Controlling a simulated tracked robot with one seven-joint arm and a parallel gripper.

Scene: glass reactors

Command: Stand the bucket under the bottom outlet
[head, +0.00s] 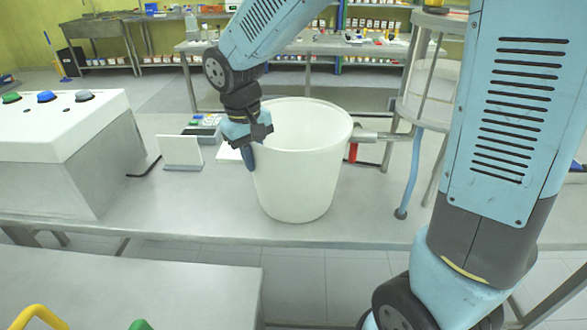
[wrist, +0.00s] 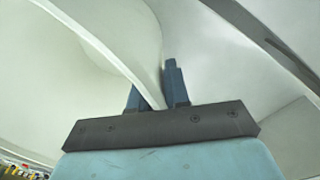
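The white bucket (head: 300,185) is upright over the grey bench, open at the top. I cannot tell whether its base touches the bench. My gripper (head: 249,160) is at the bucket's left side. In the wrist view, the bucket's pale wall (wrist: 125,50) runs between the two dark blue fingers of my gripper (wrist: 156,92), which are shut on it. The bottom outlet is a metal pipe (head: 376,136) with a red valve handle (head: 352,152), just right of the bucket. The bucket may hide the pipe's end.
The glass reactor (head: 432,85) stands on a frame with blue-footed legs (head: 412,180) at the right. A white control box (head: 65,130) with coloured buttons is at the left. A small white panel (head: 181,151) stands between box and bucket. The bench's front edge is close to the bucket.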

